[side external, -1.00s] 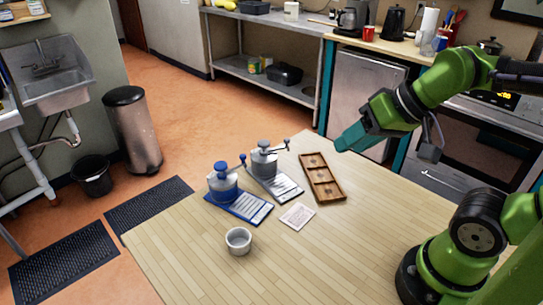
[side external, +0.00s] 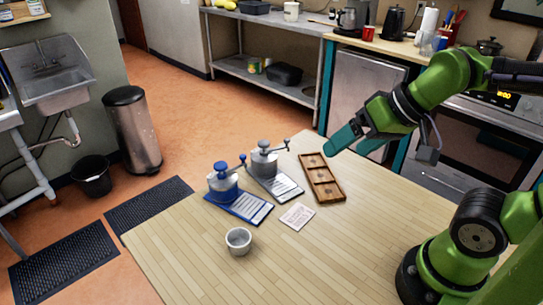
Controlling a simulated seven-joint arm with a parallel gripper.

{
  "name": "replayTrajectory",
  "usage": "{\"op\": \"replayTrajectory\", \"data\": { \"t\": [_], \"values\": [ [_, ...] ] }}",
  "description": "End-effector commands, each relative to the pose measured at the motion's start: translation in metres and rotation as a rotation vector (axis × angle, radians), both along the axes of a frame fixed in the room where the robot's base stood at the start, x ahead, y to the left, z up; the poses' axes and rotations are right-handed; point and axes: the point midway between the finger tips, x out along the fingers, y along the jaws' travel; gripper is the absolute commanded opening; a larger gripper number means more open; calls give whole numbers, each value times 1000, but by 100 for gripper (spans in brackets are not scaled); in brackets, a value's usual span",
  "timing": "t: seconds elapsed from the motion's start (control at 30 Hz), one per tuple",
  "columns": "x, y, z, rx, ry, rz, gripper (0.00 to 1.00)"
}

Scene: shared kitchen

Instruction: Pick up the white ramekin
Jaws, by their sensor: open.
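The white ramekin (side external: 238,241) stands upright on the wooden table (side external: 196,264), near its left front edge. It looks empty. My gripper (side external: 343,140) is in the air above the far right part of the table, above and beyond the wooden tray. It is well apart from the ramekin, to its upper right in the picture. Its teal fingers are open and hold nothing that I can see.
A blue-based grinder (side external: 222,184) and a grey one (side external: 264,160) stand beyond the ramekin, their cranks sticking up. A small card (side external: 297,216) lies to its right. A wooden compartment tray (side external: 335,193) lies at the back. The table's front middle is clear.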

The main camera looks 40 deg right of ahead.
Motion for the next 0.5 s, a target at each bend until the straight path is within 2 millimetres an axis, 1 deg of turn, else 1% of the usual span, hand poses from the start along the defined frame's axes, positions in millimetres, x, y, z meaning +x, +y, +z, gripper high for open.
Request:
{"op": "replayTrajectory", "data": {
  "t": [0.03, 0.17, 0.37, 0.5],
  "values": [
    [2, 8, -7, -1, 35, 33, 89],
    [20, 35, -16, -27, 129, 143, 89],
    [58, 93, -36, -104, 306, 262, 89],
    [81, 137, -57, -181, 404, 287, 89]
  ]
}}
